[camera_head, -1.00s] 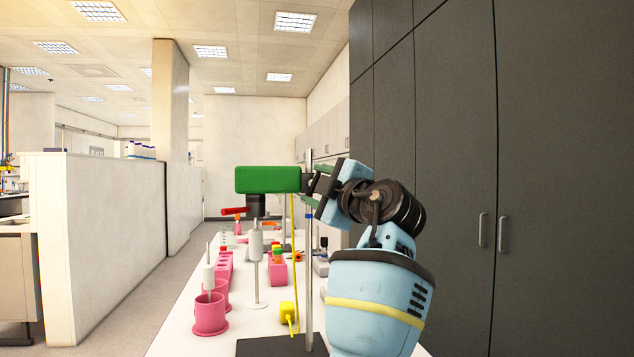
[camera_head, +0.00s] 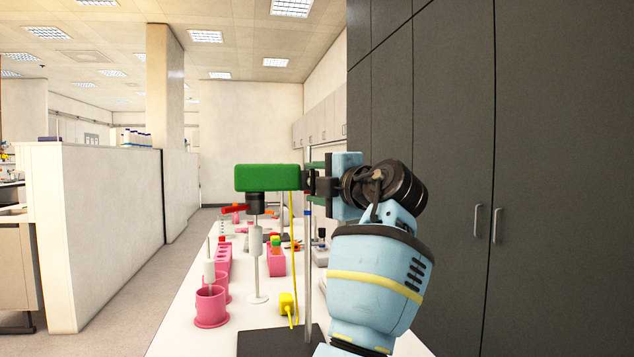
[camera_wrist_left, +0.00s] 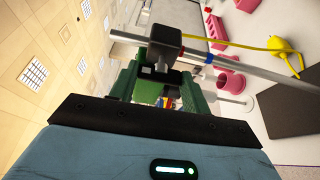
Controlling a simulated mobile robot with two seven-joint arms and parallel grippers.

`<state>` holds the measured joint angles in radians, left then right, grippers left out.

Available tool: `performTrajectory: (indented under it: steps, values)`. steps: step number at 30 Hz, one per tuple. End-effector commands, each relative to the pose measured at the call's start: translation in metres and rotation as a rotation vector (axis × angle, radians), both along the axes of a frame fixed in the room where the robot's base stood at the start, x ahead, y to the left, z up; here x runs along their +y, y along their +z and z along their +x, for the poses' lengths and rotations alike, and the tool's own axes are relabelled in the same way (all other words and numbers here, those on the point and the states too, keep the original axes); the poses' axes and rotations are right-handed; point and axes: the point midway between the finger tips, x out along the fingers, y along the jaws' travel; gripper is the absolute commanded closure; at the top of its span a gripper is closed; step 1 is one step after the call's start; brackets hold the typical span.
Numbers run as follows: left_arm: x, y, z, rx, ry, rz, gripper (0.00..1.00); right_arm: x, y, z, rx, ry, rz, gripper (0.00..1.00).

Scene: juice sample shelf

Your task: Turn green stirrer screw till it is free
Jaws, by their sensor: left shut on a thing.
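The green stirrer (camera_head: 268,178) is a box-shaped head with a black collar and a hanging shaft. A dark clamp (camera_head: 306,181) joins it to an upright metal rod (camera_head: 308,250); the clamp also shows in the left wrist view (camera_wrist_left: 165,42). My left gripper (camera_head: 318,184) is at the right side of the clamp, its green fingers one above the other. In the left wrist view my gripper (camera_wrist_left: 160,80) is shut on the dark screw (camera_wrist_left: 158,73) of the clamp. The screw is mostly hidden by the fingers in the head view. My right gripper is out of view.
The rod stands on a black base plate (camera_head: 272,343) on the white table. Pink cups (camera_head: 211,308), pink racks (camera_head: 277,262) and a yellow plug (camera_head: 287,303) with its cable are near it. Dark cabinets (camera_head: 440,130) stand close on the right.

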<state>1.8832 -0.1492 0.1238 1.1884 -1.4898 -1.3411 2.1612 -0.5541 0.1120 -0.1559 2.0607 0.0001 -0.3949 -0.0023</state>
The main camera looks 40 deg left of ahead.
Motion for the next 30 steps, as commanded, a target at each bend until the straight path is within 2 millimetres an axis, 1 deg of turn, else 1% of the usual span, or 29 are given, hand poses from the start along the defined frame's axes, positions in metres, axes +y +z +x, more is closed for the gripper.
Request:
performTrajectory:
  steps: [1,6,7,12,19,22,26,30]
  values:
    - [0.000,0.004,-0.001,-0.009,-0.002,0.005,0.76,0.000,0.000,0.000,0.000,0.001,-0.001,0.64]
    - [0.000,0.004,-0.001,-0.009,-0.002,0.005,0.76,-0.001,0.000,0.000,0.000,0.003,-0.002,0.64]
    - [0.000,0.004,-0.001,-0.009,-0.002,0.005,0.52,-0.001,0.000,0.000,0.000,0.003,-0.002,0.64]
    - [0.000,0.003,-0.001,-0.007,-0.002,0.004,0.31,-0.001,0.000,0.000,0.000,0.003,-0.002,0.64]
    - [0.000,0.001,0.000,-0.003,-0.001,0.002,0.31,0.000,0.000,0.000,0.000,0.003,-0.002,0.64]
    - [-0.004,0.001,-0.001,-0.003,-0.001,0.002,0.31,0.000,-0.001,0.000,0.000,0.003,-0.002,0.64]
    - [-0.018,0.000,-0.005,-0.002,-0.003,0.004,0.31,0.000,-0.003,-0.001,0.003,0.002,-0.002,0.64]
    - [-0.040,0.000,-0.012,-0.003,-0.004,0.003,0.31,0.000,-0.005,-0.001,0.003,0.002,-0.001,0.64]
